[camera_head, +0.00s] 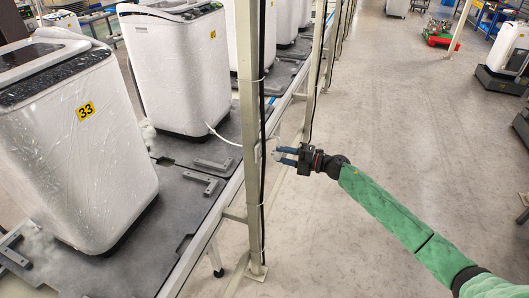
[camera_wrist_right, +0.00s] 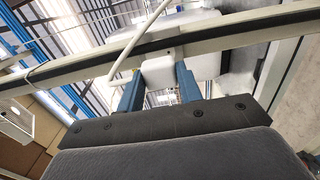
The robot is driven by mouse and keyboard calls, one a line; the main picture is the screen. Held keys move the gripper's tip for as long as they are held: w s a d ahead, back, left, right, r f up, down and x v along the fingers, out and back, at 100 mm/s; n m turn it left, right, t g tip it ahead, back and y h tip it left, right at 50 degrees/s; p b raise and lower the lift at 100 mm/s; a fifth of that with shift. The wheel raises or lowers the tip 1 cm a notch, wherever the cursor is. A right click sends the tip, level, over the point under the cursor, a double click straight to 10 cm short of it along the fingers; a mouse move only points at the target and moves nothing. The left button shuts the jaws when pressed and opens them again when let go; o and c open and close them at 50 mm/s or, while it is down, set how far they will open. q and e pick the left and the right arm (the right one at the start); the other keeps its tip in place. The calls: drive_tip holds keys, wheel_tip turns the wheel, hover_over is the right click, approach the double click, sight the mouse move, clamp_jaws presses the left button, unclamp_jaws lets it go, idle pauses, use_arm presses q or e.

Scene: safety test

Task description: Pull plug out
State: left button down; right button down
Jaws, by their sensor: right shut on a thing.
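My right gripper (camera_head: 283,155) reaches in from the right, with blue fingers pointing left toward a pale upright post (camera_head: 252,95). It is shut on a small white plug (camera_head: 277,154) at the fingertips. A white cord (camera_head: 224,138) runs from the second washing machine (camera_head: 178,70) toward the post and plug. In the right wrist view the cord (camera_wrist_right: 138,43) passes beside the blue fingers, and a white block (camera_wrist_right: 158,70) shows between and beyond them. The fingers hide much of the plug, and I cannot tell whether it is seated in a socket. My left gripper is not in view.
A washing machine marked 33 (camera_head: 75,135) stands at the near left on a dark conveyor (camera_head: 185,215), with more machines behind. Posts and dark cables line the conveyor's right edge. The grey floor (camera_head: 400,115) to the right is largely clear.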

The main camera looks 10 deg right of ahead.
drive_tip(key=shift+s+d, duration=0.25)
drive_tip(key=shift+d, duration=0.1)
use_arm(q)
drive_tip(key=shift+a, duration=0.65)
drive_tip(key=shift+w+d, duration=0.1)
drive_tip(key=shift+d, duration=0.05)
